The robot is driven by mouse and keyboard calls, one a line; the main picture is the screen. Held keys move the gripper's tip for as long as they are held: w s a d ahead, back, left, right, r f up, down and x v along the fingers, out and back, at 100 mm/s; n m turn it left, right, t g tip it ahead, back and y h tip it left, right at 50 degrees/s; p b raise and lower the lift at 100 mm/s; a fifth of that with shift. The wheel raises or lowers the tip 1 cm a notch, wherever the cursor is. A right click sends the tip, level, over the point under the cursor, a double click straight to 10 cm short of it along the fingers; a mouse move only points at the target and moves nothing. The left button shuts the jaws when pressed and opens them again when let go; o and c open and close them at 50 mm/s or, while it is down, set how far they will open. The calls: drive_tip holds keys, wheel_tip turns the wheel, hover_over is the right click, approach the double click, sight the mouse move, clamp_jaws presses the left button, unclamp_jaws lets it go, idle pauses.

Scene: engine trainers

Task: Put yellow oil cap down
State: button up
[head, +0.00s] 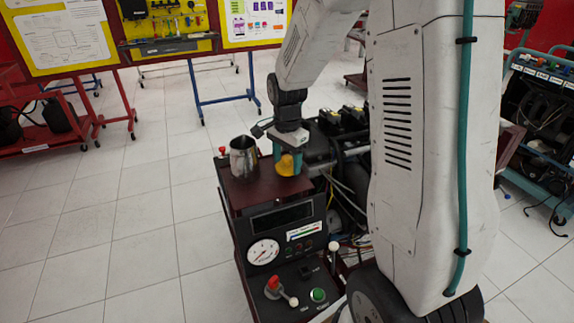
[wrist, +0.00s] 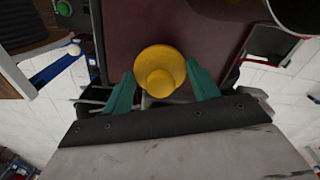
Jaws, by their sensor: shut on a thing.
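The yellow oil cap (head: 288,163) is between the fingers of my gripper (head: 289,158), over the dark red top (head: 240,192) of the engine trainer's control stand. In the wrist view the cap (wrist: 158,70) shows as a round yellow disc with a smaller raised knob, between the two green fingers of my gripper (wrist: 160,84). My gripper points down and is shut on the cap. The cap is at or just above the red top; I cannot tell whether it touches.
A metal jug (head: 243,158) stands on the same top, left of my gripper, and its dark rim shows at upper right in the wrist view (wrist: 296,14). A gauge (head: 263,252) and buttons are on the stand's front. Engine parts and cables (head: 345,150) lie to the right.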

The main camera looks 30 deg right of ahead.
drive_tip(key=shift+f, duration=0.95)
drive_tip(key=shift+f, duration=0.2)
drive_tip(key=o, duration=0.9)
drive_tip(key=shift+o, duration=0.2)
drive_tip(key=shift+r, duration=0.15)
